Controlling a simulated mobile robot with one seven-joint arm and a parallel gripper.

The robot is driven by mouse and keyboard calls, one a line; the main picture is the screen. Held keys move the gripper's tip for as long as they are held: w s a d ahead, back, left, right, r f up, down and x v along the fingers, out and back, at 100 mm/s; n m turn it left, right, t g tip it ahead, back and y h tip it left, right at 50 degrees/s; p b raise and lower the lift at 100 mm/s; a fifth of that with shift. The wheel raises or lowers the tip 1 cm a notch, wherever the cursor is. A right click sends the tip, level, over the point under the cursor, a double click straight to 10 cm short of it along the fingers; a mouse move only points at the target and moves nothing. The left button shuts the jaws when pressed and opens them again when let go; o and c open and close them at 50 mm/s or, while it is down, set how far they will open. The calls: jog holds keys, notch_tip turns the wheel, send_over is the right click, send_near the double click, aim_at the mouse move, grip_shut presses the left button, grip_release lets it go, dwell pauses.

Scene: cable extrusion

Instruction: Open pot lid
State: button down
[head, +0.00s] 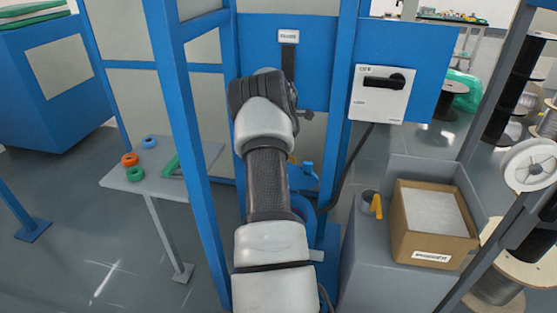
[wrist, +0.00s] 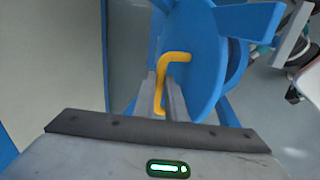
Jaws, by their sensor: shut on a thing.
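In the wrist view, a round blue lid (wrist: 203,70) stands on edge with a bent yellow handle (wrist: 177,57) on its face. My gripper (wrist: 162,92) has its two fingers closed around the lower, straight part of the handle. Blue pot parts (head: 303,178) show in the head view just right of my arm, inside the blue frame. My arm hides the gripper, the handle and most of the lid in the head view.
Blue frame posts (head: 186,130) stand close on both sides of my arm. A white switch box (head: 382,95) with a black handle hangs at right. A grey cabinet (head: 375,235) with a cardboard box (head: 432,222) stands at lower right. A small table (head: 125,180) with coloured rings is at left.

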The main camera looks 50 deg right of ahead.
jog(key=shift+w+d+f+p, duration=0.1)
jog(key=shift+w+d+p, duration=0.2)
jog(key=shift+d, duration=0.25)
jog(key=shift+w+d+f+p, duration=0.15)
jog(key=shift+d+p, duration=0.1)
jog(key=shift+d, duration=0.35)
jog(key=shift+w+d+p, duration=0.25)
jog(key=shift+d+p, duration=0.05)
jog(key=shift+d, duration=0.25)
jog(key=c, duration=1.9)
grip_release()
jog(key=shift+f, duration=0.1)
jog(key=shift+o, duration=0.5)
jog(key=shift+w+d, duration=0.1)
jog(key=shift+r, duration=0.3)
jog(key=p+v, duration=0.2)
jog(key=v, duration=1.5)
jog(key=shift+r, duration=0.15)
jog(key=shift+w+d, duration=0.1)
jog(key=shift+w, duration=0.05)
